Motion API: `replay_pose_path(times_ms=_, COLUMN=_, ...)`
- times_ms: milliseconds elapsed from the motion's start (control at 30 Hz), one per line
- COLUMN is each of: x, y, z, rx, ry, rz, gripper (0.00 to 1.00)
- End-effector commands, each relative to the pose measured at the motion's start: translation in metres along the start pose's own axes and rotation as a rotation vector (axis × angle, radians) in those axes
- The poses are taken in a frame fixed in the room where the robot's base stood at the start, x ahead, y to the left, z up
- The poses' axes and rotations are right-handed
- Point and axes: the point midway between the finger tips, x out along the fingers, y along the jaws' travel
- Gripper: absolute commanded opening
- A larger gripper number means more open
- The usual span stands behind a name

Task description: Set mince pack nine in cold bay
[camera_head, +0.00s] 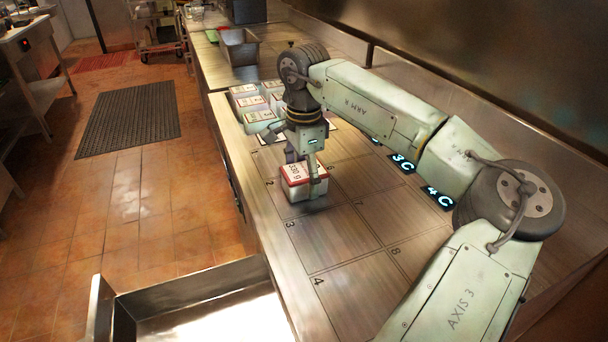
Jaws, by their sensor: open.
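A white pack with a red-edged label reading "330 g" (297,184) stands on the numbered counter grid, just beyond the cell marked 3. My gripper (305,168) is over this pack, pointing down and open. One finger reaches down in front of the pack's right part; the other is mostly hidden behind it. I cannot tell whether the fingers touch it. No number nine is readable on any pack. Lit displays reading 3C (403,163) and 4C (440,198) sit along the grid's right edge. Another display is mostly hidden by my arm.
Several similar labelled packs (258,117) stand grouped farther back on the counter. A metal pan (239,47) is beyond them. The cells marked 3 (330,238) and 4 (365,300) are bare. An open steel drawer or tray (190,292) juts out at the front left.

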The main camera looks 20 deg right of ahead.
Motion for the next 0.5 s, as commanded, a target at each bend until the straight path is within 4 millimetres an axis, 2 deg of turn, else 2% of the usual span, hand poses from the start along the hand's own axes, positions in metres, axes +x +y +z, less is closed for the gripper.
replay_pose_path(times_ms=300, x=-0.008, y=-0.001, z=0.000, rx=0.001, ry=0.001, rz=-0.002, gripper=0.75)
replay_pose_path(times_ms=500, x=-0.044, y=-0.001, z=0.000, rx=0.002, ry=0.002, rz=-0.004, gripper=0.75)
